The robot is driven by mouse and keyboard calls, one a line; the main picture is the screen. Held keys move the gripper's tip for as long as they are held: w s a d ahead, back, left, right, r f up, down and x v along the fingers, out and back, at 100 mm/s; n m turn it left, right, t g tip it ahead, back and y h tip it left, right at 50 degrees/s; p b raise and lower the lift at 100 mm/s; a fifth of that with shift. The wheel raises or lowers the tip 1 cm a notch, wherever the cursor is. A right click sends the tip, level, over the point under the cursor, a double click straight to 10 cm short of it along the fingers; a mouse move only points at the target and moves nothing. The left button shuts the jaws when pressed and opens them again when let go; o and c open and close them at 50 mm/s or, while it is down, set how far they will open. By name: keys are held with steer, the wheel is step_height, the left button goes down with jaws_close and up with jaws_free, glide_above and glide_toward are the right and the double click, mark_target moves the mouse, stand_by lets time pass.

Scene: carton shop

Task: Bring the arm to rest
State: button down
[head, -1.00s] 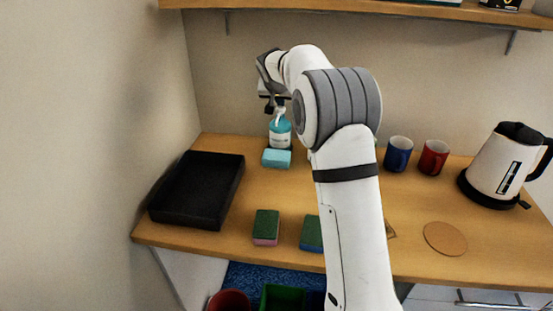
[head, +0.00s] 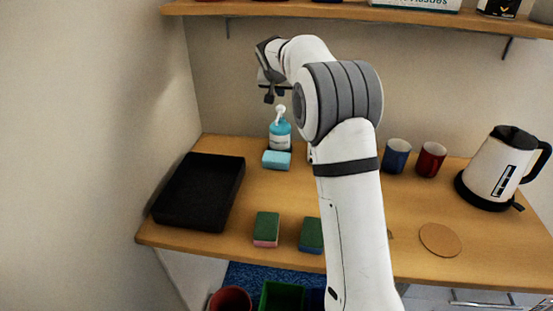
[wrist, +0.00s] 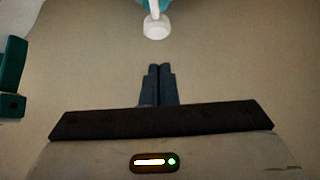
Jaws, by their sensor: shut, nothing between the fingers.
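My gripper (head: 274,97) is raised above the back of the counter, just over and in front of the blue soap bottle (head: 280,133) as the head view shows it. In the wrist view my gripper (wrist: 159,68) has its two dark fingers together, with nothing between them. The white pump top of the bottle (wrist: 157,27) shows beyond the fingertips, apart from them. My arm rises from the bottom of the head view and bends left at the top, hiding part of the counter.
A black tray (head: 160,214) lies at the counter's left. Blue mug (head: 396,157), red mug (head: 430,160), kettle (head: 494,168) and round cork mat (head: 440,239) are at right. A shelf (head: 350,12) runs overhead.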

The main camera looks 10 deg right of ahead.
steer(key=s+f+n+g+y, duration=0.1)
steer(key=s+f+g, duration=0.1)
steer(key=s, duration=2.2)
steer(key=s+f+n+g+y, duration=0.1)
steer(key=s+f, duration=0.3)
steer(key=s, duration=2.1)
steer(key=shift+s+d+n+g, duration=0.15)
steer(key=shift+s+n+g, duration=0.1)
steer(key=shift+n+g, duration=0.6)
